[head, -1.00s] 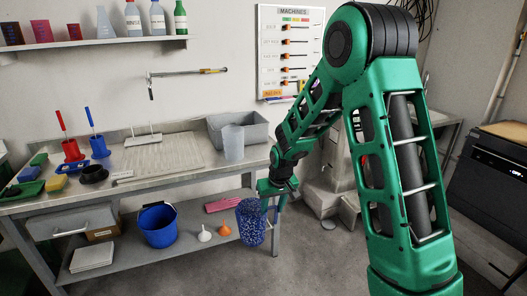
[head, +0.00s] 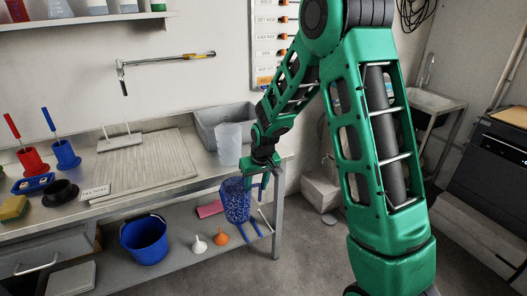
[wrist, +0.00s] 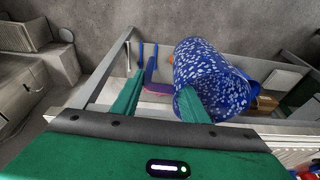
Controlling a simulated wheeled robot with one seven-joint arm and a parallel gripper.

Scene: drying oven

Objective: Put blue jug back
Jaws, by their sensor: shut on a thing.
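The blue jug (head: 236,203), dark blue with white speckles, is held in the air in front of the bench, near its right front corner. In the head view it overlaps the lower shelf behind it. My gripper (head: 258,178) is at its upper right side and is shut on it. In the wrist view the jug (wrist: 212,72) lies tilted across the picture against the right finger. The left finger stands apart from the visible body. The exact grip point is hidden.
The metal bench (head: 190,188) carries a clear jug (head: 228,146), a grey basin (head: 215,122) and a ribbed board (head: 148,160). The lower shelf (head: 180,262) holds a blue bucket (head: 144,240), a white funnel (head: 199,245) and an orange funnel (head: 221,237). Open floor lies right of the bench.

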